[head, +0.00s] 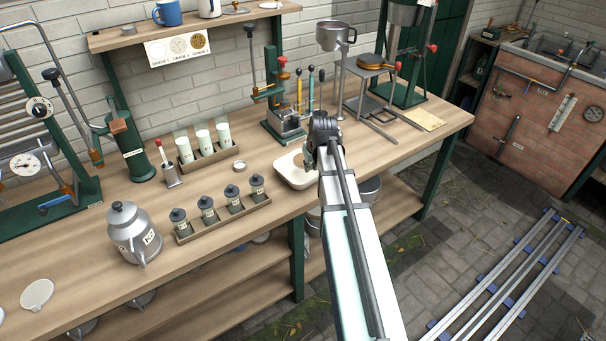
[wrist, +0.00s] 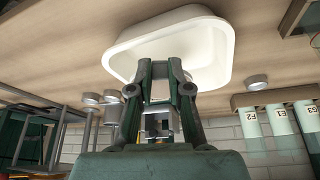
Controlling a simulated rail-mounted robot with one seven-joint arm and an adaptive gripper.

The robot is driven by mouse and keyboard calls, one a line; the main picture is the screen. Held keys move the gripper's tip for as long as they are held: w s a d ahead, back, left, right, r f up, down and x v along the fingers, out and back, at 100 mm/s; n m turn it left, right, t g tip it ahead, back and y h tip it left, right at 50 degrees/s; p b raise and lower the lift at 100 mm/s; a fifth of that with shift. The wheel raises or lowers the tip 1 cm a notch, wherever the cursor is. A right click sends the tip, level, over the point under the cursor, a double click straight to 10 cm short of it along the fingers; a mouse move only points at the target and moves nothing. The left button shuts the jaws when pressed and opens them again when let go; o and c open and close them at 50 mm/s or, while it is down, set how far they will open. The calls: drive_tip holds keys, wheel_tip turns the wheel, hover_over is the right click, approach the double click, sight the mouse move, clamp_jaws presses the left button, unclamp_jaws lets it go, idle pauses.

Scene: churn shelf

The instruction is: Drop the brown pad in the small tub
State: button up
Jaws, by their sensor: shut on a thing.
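A cream-white small tub (head: 291,181) stands on the wooden bench, right of centre in the head view. It also shows large and upside down in the wrist view (wrist: 205,45), beyond my fingertips. My gripper (head: 311,156) is at the tub, over its right side in the head view. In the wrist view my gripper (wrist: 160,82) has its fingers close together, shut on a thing. The brown pad cannot be made out clearly; my fingers and arm hide most of the space between them. Only a small brownish patch shows by the fingers in the head view.
A rack of dark-lidded jars (head: 207,208) and a metal can (head: 134,234) stand left of the tub. White-green bottles (head: 204,143) in a wooden tray are behind left. A green lever press (head: 283,117) stands just behind the tub. The bench's front edge is close by.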

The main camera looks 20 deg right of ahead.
drive_tip(key=shift+f, duration=0.3)
drive_tip(key=o, duration=0.9)
drive_tip(key=v, duration=1.2)
drive_tip(key=shift+a, duration=0.1)
